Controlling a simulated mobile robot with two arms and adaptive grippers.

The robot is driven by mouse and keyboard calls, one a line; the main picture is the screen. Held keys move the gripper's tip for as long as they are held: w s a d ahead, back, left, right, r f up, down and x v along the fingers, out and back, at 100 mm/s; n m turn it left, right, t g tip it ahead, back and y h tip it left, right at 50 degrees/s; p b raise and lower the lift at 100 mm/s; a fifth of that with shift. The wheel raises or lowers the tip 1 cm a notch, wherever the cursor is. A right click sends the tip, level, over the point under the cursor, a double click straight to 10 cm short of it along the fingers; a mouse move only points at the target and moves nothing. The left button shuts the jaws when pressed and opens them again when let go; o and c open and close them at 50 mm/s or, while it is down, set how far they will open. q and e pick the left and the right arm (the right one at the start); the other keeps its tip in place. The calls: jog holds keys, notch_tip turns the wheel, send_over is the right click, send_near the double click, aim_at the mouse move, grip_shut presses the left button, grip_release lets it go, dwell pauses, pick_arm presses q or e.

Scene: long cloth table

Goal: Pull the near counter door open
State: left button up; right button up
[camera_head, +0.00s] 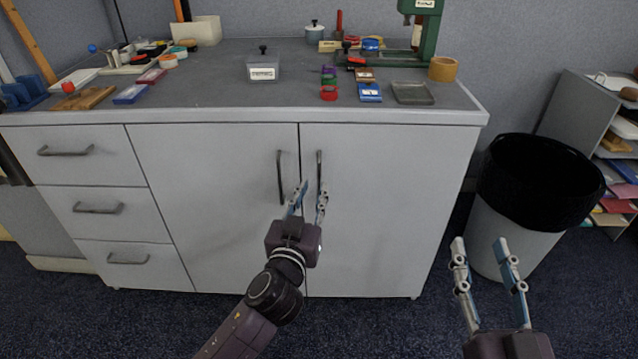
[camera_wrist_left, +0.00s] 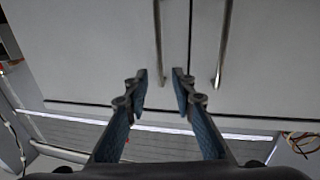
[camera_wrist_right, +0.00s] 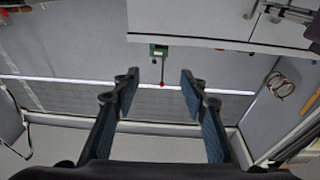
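The grey counter has two shut doors, a left door (camera_head: 215,200) and a right door (camera_head: 390,200), meeting at a middle seam. The left door's upright bar handle (camera_head: 279,177) and the right door's handle (camera_head: 319,170) flank that seam. My left gripper (camera_head: 309,192) is open and empty in front of the doors, just below the handles. In the left wrist view its fingertips (camera_wrist_left: 161,85) are apart, with one handle (camera_wrist_left: 158,40) between them in the picture and the other handle (camera_wrist_left: 223,45) to the right; contact is not visible. My right gripper (camera_head: 480,250) is open and empty, right of the counter.
A black-rimmed bin (camera_head: 520,225) stands right of the counter, behind my right gripper in the picture. Drawers (camera_head: 95,208) fill the counter's left side. A clear box (camera_head: 263,68), a green press (camera_head: 425,35) and small items stand on the countertop (camera_head: 210,90). A shelf (camera_head: 575,110) is at the far right.

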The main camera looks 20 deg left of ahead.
aim_at(319, 176)
pick_arm(q)
jog(key=w, duration=0.6)
jog(key=shift+a+b, duration=0.2)
jog(key=shift+b, duration=0.2)
jog(key=shift+w+a, duration=0.1)
jog(key=shift+w, duration=0.45)
pick_arm(e)
jog(key=r+t, duration=0.1)
jog(key=s+r+t, duration=0.1)
jog(key=r, duration=0.1)
jog(key=r+t+y, duration=0.1)
jog(key=r, duration=0.1)
jog(key=shift+s+a+r, duration=0.15)
jog(key=shift+s+r, duration=0.05)
jog(key=shift+s, duration=0.1)
pick_arm(q)
grip_shut()
